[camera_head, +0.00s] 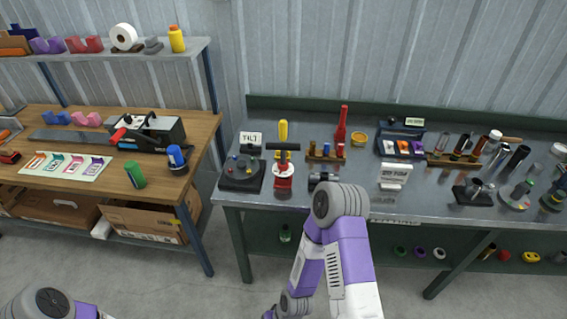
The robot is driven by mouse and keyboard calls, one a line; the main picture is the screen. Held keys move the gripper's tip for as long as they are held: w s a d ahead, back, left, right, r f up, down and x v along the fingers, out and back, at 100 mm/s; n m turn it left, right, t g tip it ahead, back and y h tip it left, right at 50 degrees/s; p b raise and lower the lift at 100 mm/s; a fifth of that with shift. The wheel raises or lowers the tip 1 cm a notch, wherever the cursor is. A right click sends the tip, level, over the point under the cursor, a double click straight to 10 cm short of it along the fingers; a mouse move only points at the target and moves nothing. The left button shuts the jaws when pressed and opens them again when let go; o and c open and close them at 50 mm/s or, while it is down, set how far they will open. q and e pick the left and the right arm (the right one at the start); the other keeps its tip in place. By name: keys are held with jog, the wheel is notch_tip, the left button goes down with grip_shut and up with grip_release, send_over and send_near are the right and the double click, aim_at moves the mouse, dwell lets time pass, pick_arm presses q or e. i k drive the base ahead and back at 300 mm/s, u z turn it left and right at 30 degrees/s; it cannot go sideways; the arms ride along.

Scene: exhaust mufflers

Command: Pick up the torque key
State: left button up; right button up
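A tool with a black crossbar handle on a red and white body (283,170) stands upright near the front left of the metal workbench (420,208). It looks like the torque key, but I cannot be sure. No gripper touches it. My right arm rises in the middle, its elbow in front of the bench edge, and its forearm folds back down out of the frame. Only a joint of my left arm shows at the bottom left. Neither gripper is in view.
A black control box (242,174) is left of the tool, with a yellow-handled screwdriver (283,131) behind. A wooden table (50,137) is on the left, with floor between.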

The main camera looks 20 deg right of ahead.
aim_at(282, 148)
jog(key=k, duration=0.9)
jog(key=z, duration=1.05)
jog(key=i, duration=1.3)
jog(key=u, duration=0.9)
jog(key=i, duration=0.3)
jog(key=u, duration=0.1)
